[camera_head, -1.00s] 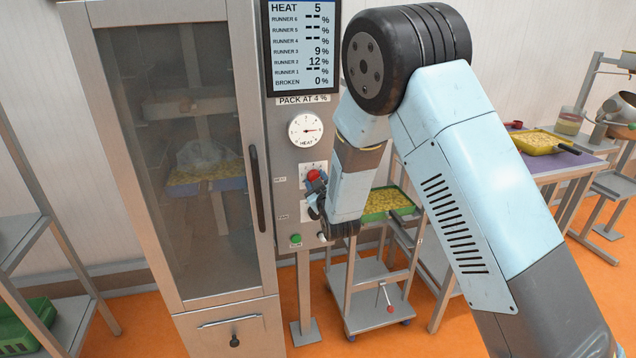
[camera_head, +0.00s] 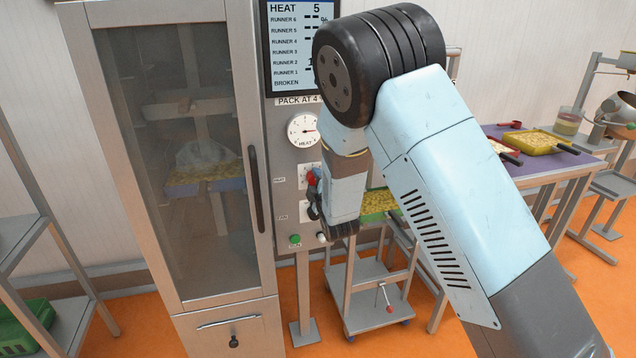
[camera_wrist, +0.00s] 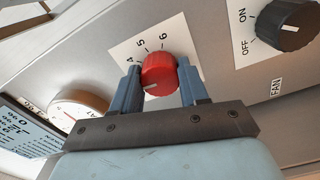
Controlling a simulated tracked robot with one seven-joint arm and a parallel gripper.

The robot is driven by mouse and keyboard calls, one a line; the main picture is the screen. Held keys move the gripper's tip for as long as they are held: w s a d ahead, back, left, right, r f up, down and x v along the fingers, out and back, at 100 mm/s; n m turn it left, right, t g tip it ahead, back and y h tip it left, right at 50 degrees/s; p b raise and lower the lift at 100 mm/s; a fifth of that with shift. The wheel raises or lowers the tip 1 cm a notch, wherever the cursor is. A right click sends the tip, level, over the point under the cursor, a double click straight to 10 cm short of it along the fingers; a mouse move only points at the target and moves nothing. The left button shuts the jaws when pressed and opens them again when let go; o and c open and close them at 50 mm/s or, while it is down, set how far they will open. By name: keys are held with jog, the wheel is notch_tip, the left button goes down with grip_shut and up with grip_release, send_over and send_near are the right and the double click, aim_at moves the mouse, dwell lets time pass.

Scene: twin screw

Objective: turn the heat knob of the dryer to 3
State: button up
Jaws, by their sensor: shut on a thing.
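The red heat knob (camera_head: 312,178) is on the dryer's control panel, partly hidden by my wrist in the head view. In the wrist view the red knob (camera_wrist: 160,75) sits on a white plate with 4, 5 and 6 showing; its white mark is at the lower left, and lower numbers are hidden. My gripper (camera_wrist: 160,70) is shut on the knob, one finger on each side. The dryer's display (camera_head: 297,45) reads HEAT 5. The round heat dial (camera_head: 303,130) above the knob has its needle pointing right.
The black fan knob (camera_wrist: 289,22) is beside the heat knob, with ON and OFF marks. A green button (camera_head: 295,239) is lower on the panel. The dryer's glass door (camera_head: 165,150) is shut. A trolley (camera_head: 375,312) stands right of the dryer.

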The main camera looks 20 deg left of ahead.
jog(key=shift+w+d+n, duration=0.15)
jog(key=shift+n, duration=0.15)
dwell(0.4)
jog(key=o, duration=0.8)
jog(key=shift+f, duration=0.1)
jog(key=shift+o, duration=1.3)
jog(key=v, duration=1.3)
jog(key=shift+s, duration=0.4)
jog(key=shift+d, duration=0.1)
